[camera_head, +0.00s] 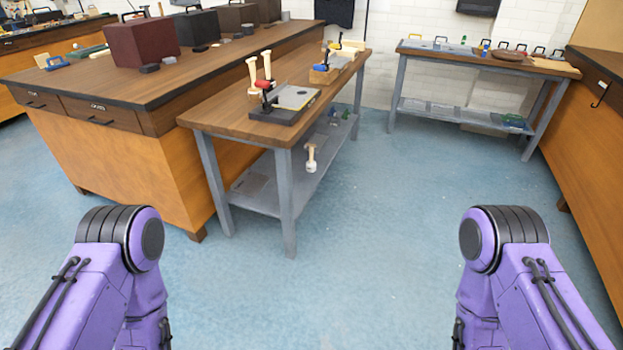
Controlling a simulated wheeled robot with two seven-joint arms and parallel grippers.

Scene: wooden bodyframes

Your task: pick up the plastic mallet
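Two cream-handled mallet-like tools stand upright on the near wooden-topped bench, the left tool (252,74) and the right tool (267,66). A similar pale tool (311,158) stands on or just above that bench's grey lower shelf. I cannot tell from here which of them is plastic. Only purple and black links of my two arms show, at the lower left and lower right. Both grippers are out of view.
The near bench (213,117) also bears a black tool with a grey plate (292,97) and a wooden block (324,75). A large cabinet (110,151) with dark boxes stands left. Another bench (440,50) is at the back right. Blue floor (350,250) is clear ahead.

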